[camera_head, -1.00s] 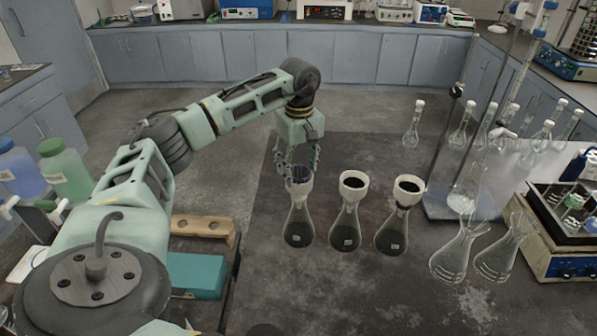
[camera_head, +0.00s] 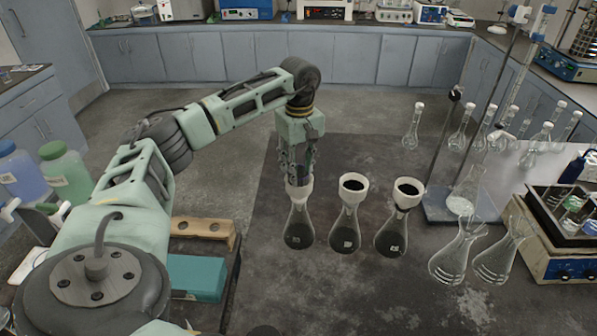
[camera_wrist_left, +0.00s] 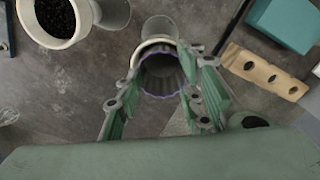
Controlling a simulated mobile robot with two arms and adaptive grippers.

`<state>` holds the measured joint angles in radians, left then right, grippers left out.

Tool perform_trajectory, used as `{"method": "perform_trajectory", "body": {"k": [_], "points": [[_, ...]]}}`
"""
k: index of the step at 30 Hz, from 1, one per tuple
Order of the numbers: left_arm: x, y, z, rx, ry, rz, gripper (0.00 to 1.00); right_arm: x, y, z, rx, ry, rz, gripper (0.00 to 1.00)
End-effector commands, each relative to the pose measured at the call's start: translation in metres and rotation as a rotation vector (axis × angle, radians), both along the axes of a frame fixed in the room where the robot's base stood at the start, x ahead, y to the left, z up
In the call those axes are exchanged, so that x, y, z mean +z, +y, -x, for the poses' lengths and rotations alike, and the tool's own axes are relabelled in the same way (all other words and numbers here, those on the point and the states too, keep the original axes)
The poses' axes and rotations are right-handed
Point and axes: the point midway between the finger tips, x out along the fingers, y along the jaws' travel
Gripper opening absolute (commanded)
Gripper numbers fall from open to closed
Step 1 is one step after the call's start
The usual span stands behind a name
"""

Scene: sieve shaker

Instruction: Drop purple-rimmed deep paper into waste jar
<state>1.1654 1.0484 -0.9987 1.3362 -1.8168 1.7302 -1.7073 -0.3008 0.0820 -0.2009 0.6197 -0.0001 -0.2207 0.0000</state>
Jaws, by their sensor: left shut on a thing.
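The purple-rimmed deep paper (camera_wrist_left: 163,84) is a fluted grey cup with a purple edge, sitting in the white funnel of the left flask (camera_head: 299,228). My left gripper (camera_head: 298,180) points straight down at this funnel and is shut on the paper. In the left wrist view its two green-padded fingers stand on either side of the purple rim, and the white funnel (camera_wrist_left: 158,45) shows just beyond. I cannot make out which vessel is the waste jar. My right gripper is not in view.
Two more flasks with white funnels holding dark material, a middle one (camera_head: 345,227) and a right one (camera_head: 392,235), stand close by. Clear glass flasks (camera_head: 458,250) and a stand are farther right. A wooden rack (camera_head: 203,228) and teal box (camera_head: 195,276) lie left.

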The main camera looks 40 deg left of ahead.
Motion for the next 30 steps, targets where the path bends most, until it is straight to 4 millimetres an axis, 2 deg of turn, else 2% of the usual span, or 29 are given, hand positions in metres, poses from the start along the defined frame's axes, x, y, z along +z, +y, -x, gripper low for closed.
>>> {"method": "perform_trajectory", "body": {"k": [1,21,30], "points": [[0.006,0.0,0.0,0.0,-0.001,0.0,0.28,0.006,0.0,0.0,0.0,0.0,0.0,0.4],[0.046,0.0,0.0,0.0,0.0,0.0,0.28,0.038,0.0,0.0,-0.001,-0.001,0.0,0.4],[0.048,0.0,0.0,0.0,0.0,0.0,0.28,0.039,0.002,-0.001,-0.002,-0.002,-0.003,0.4]]}}
